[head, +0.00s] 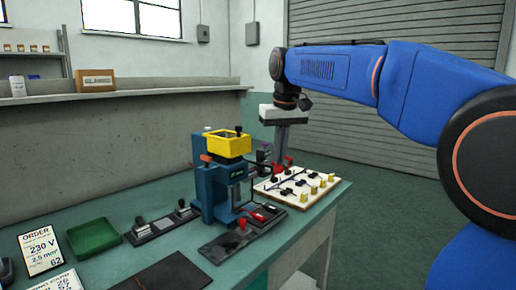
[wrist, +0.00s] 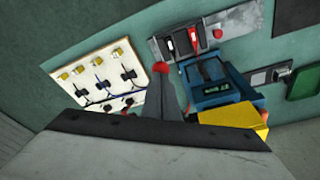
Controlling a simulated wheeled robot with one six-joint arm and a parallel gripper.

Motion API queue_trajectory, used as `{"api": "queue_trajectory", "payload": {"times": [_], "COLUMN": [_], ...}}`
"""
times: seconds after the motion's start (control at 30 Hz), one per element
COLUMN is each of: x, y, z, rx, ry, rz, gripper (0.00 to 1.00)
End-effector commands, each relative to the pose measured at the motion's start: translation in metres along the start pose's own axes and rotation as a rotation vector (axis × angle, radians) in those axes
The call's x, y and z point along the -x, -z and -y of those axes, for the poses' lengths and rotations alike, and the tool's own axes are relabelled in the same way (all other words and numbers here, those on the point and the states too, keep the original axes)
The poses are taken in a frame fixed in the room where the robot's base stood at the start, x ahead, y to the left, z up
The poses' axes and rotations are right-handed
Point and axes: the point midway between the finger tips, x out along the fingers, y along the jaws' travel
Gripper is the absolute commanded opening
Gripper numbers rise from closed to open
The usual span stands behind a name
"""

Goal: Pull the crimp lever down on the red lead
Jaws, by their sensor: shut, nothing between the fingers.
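My gripper (head: 281,164) points down with its fingers together and nothing between them. The press has a yellow top (head: 227,143).
A dark plate with a red knob (head: 242,224) lies in front of the press. A dark fixture (head: 160,222), a green tray (head: 93,237) and an order card (head: 41,251) are to the left. The board carries several yellow terminals and black clips. The bench's right edge is close.

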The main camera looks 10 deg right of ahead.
Motion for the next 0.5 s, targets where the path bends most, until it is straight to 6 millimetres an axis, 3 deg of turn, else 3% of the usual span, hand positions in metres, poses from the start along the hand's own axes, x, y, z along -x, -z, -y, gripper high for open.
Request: {"api": "queue_trajectory", "payload": {"times": [0.5], "x": [-0.0103], "y": [-0.0027], "z": [-0.0001], "rx": [0.000], "ry": [0.000], "rz": [0.004], "gripper": [0.00]}}
